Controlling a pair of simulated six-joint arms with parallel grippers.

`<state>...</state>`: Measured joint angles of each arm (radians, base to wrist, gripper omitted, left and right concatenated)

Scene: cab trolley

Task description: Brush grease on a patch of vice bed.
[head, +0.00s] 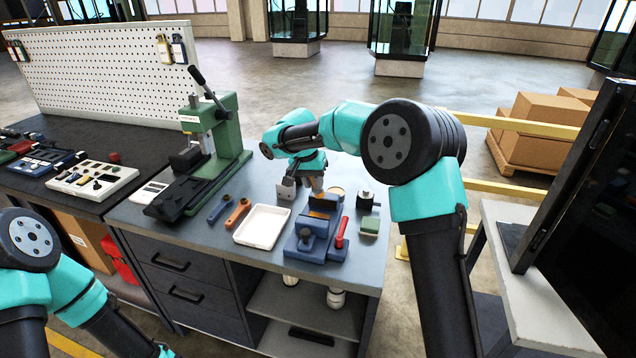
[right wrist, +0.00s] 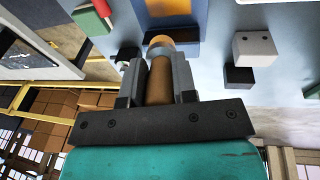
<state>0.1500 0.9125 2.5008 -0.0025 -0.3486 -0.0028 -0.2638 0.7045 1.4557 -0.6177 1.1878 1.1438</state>
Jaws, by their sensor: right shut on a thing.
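The blue vice (head: 305,243) stands near the front right of the grey bench, with a red handle (head: 341,230) on its right side. An orange patch (head: 325,202) shows on its bed, and orange also shows at the top of the right wrist view (right wrist: 168,10). My right gripper (head: 308,183) is just behind the vice and above the bench. It is shut on a brown round handle (right wrist: 159,82), seen between its fingers in the right wrist view. I take this as the brush; its bristles are not clear. My left arm is at lower left, its gripper out of frame.
A white tray (head: 262,226) lies left of the vice, with orange (head: 237,213) and blue (head: 219,208) tools beyond it. A green press (head: 222,135) stands farther left. A green block (head: 370,226) lies right of the vice.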

